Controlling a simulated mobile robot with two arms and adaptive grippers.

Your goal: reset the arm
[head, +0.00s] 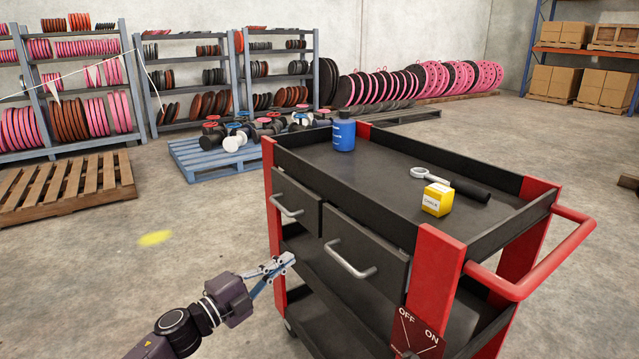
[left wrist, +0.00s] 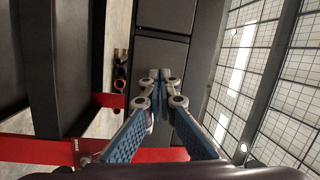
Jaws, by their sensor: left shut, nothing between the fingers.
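My left gripper (head: 282,264) is in the lower middle of the head view, its arm coming in from the bottom left. It is shut and empty, its tips beside the left red post of the tool cart (head: 426,280), below the left drawer handle (head: 287,207). I cannot tell whether the tips touch the cart. In the left wrist view the blue-padded fingers (left wrist: 160,76) meet at their tips, with dark cart panels and red posts around them. My right gripper is in neither view.
On the cart top are a blue bottle (head: 344,131), a yellow box (head: 437,199) and a black-handled tool with a ring (head: 455,183). A right drawer handle (head: 349,262) sticks out. A wooden pallet (head: 66,188) lies left; floor between is open.

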